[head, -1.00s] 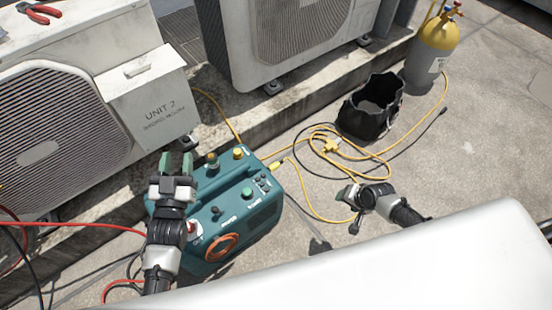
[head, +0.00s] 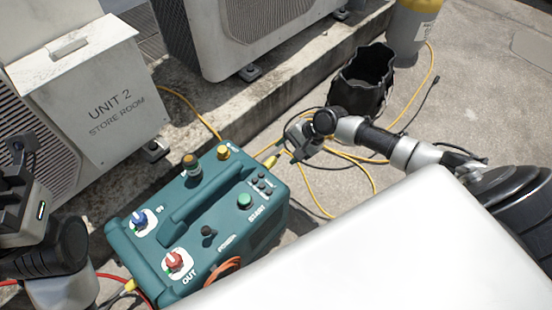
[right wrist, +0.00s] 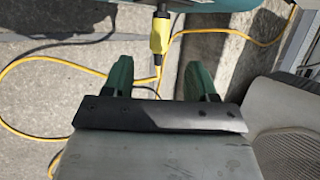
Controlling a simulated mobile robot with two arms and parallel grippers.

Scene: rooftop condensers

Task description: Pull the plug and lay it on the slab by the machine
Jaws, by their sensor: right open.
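The teal machine (head: 195,220) stands on the pale concrete slab (head: 465,100). The yellow plug (head: 270,161) is at the machine's right end, with a yellow cable trailing from it. In the right wrist view the plug (right wrist: 159,35) meets the machine's edge by a dark stem. My right gripper (head: 300,138) is beside the plug in the head view. In the wrist view its green fingers are open (right wrist: 158,76), with the plug just beyond the gap and its cable in line with it. My left gripper (head: 25,200) is at the left edge, its fingers unclear.
A black bag (head: 362,82) and a yellow-topped grey cylinder (head: 413,35) stand behind. Yellow and black cables loop over the slab beneath my right arm. The Unit 2 condenser (head: 95,95) and a concrete ledge (head: 205,115) border the machine. Open slab lies to the right.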

